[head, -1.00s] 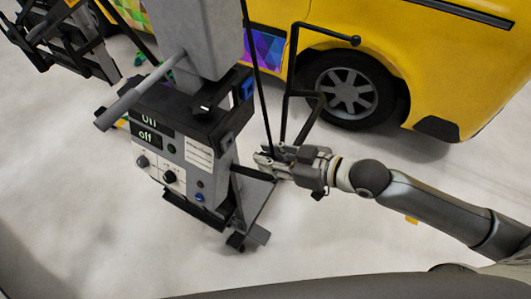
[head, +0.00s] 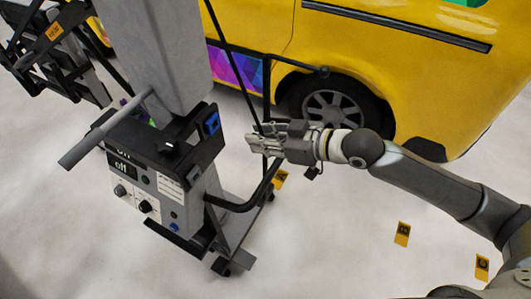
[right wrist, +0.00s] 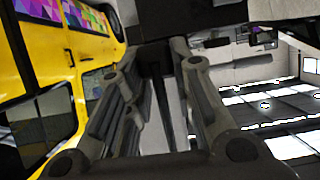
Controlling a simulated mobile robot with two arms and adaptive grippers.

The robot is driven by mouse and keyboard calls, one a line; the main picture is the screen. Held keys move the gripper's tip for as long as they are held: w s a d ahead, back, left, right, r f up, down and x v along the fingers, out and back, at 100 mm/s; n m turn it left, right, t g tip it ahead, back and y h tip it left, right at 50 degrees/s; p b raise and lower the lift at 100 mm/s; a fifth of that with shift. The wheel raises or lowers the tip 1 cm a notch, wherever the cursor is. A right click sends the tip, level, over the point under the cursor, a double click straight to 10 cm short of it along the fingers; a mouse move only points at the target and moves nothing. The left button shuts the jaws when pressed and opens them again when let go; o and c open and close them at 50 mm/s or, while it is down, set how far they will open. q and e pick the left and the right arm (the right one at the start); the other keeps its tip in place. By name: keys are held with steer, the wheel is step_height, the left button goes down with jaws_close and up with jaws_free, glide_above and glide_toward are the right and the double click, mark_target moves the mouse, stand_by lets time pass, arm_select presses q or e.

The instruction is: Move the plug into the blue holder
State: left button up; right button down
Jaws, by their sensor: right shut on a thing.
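The blue holder (head: 211,124) sits on the upper right edge of a grey and black machine (head: 150,175) in the head view. My right gripper (head: 252,141) is to the right of the holder, apart from it, with its fingers pointing left. It is shut on a dark thing, which seems to be the plug, at the lower end of a black cable (head: 233,67). The fingers mostly hide the plug in the head view. In the right wrist view, a dark bar (right wrist: 155,85) shows between the fingers (right wrist: 165,100). My left gripper is out of view.
A black, raised fitting (head: 172,147) is on the machine's top, left of the holder. A black tube frame (head: 266,90) stands behind my gripper. A yellow van (head: 400,75) is behind. Orange markers (head: 402,234) stand on the open pale floor.

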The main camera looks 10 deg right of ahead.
steer(key=shift+w+a+r, duration=0.1)
steer(key=shift+a+r, duration=0.05)
steer(key=shift+a, duration=0.15)
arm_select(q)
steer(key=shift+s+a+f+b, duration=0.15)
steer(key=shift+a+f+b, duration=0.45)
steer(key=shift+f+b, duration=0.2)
arm_select(e)
steer(key=w+a, duration=0.3)
steer(key=a, duration=0.2)
steer(key=shift+w+a, duration=0.3)
steer(key=shift+a, duration=0.05)
arm_select(q)
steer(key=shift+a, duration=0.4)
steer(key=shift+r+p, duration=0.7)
steer(key=shift+p, duration=0.05)
arm_select(e)
steer(key=shift+w+a+r, duration=0.1)
steer(key=shift+w+a, duration=0.35)
steer(key=shift+a, duration=0.15)
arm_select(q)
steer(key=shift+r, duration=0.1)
arm_select(e)
steer(key=shift+w+a, duration=0.2)
steer(key=shift+a, duration=0.1)
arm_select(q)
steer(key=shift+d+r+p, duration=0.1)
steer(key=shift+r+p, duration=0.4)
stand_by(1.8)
